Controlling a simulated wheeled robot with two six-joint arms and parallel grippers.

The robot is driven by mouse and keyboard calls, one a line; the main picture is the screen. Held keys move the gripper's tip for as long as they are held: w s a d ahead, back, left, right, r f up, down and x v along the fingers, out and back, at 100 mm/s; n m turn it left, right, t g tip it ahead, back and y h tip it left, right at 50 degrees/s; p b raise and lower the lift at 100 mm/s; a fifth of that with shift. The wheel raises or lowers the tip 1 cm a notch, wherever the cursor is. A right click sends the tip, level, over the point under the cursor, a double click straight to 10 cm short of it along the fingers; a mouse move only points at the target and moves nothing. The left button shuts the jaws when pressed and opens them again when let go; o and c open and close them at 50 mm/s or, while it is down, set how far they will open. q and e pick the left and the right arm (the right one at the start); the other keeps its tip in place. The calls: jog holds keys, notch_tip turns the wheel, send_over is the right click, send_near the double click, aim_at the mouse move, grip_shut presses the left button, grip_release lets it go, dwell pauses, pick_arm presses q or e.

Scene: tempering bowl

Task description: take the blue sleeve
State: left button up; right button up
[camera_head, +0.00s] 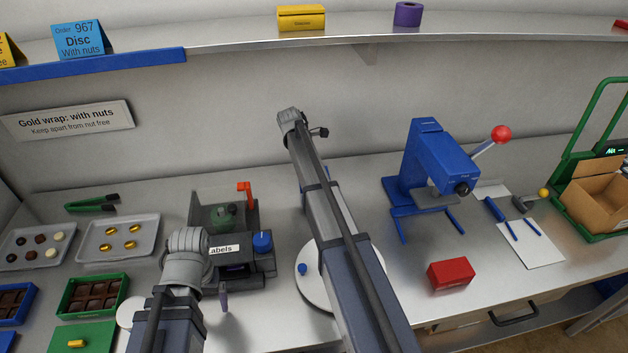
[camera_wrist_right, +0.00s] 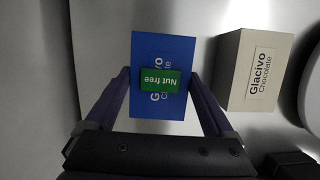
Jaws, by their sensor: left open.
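In the right wrist view a blue sleeve (camera_wrist_right: 145,50) with a green "Nut free" label lies between the two purple fingers of my right gripper (camera_wrist_right: 161,75). The fingertips are at its left and right edges; I cannot tell whether they press on it. In the head view my right arm reaches far over the table, and its gripper and the sleeve are not visible there. My left gripper (camera_head: 224,295) is open beside the label machine (camera_head: 258,268); one purple finger shows, and my arm hides much of the rest.
A cream box (camera_wrist_right: 263,85) stands close right of the sleeve. A white turntable (camera_head: 310,290) lies partly under my right arm. A blue press (camera_head: 425,160), a red box (camera_head: 451,273) and a cardboard box (camera_head: 600,200) are to the right. Chocolate trays (camera_head: 145,228) are at left.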

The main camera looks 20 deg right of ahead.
jog(key=c, duration=0.8)
pick_arm(q)
jog(key=shift+r, duration=0.1)
notch_tip(320, 180, up, 10)
jog(key=p, duration=1)
jog(key=shift+r, duration=0.15)
pick_arm(e)
notch_tip(320, 180, up, 10)
jog(key=shift+r, duration=0.2)
